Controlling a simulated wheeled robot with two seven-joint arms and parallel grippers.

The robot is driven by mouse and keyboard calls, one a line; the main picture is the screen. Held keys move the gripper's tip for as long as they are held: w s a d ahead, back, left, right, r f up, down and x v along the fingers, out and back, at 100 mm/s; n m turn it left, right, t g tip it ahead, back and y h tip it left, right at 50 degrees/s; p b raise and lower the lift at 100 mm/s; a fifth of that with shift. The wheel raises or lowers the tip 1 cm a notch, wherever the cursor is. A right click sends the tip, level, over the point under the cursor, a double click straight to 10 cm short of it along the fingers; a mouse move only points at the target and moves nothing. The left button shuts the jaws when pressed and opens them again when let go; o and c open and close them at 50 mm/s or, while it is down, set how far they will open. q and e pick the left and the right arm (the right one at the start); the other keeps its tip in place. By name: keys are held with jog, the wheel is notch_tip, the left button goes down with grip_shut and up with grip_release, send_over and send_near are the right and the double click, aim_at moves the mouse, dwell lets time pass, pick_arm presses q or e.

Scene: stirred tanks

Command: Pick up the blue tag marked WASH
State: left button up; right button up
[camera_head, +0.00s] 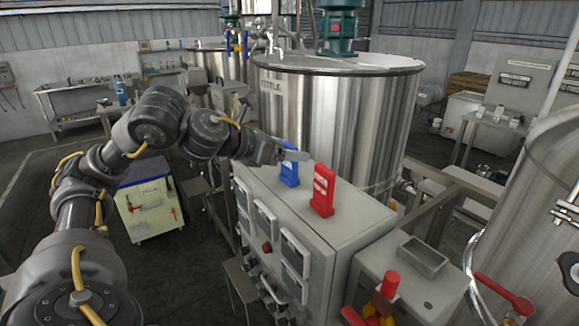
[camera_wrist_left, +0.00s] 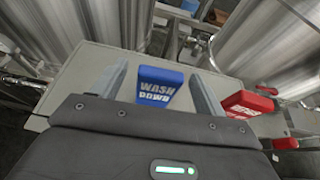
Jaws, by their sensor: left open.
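The blue tag (camera_head: 289,172) stands upright on top of the grey control cabinet (camera_head: 345,232), near its far left end. In the left wrist view the blue tag (camera_wrist_left: 159,86) reads WASH DOWN in white. My left gripper (camera_head: 291,155) is at the blue tag's upper part. The left wrist view shows my left gripper (camera_wrist_left: 160,84) open, one finger on each side of the tag, with gaps visible between fingers and tag. A red tag (camera_head: 323,190) stands on the cabinet to the right of the blue one; it also shows in the left wrist view (camera_wrist_left: 247,104). My right gripper is not seen.
A large steel tank (camera_head: 335,120) stands close behind the cabinet. A lower grey box with a small metal tray (camera_head: 422,258) and a red-handled valve (camera_head: 388,284) is at the front right. Another tank (camera_head: 545,200) fills the right edge. The cabinet top's right part is clear.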

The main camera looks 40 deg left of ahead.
pick_arm(q)
jog(key=shift+w+d+f, duration=0.1)
jog(key=shift+w+f, duration=0.2)
jog(key=shift+w, duration=0.35)
jog(key=shift+s, duration=0.15)
jog(key=shift+c, duration=0.7)
jog(key=c, duration=1.2)
jog(key=shift+r, duration=0.15)
jog(key=shift+c, duration=0.2)
jog(key=shift+r, duration=0.55)
jog(key=s+a+r, duration=0.9)
jog(key=s+r, duration=0.1)
jog(key=r, duration=0.1)
jog(key=shift+a+r+b, duration=0.35)
jog(key=shift+r+b, duration=0.05)
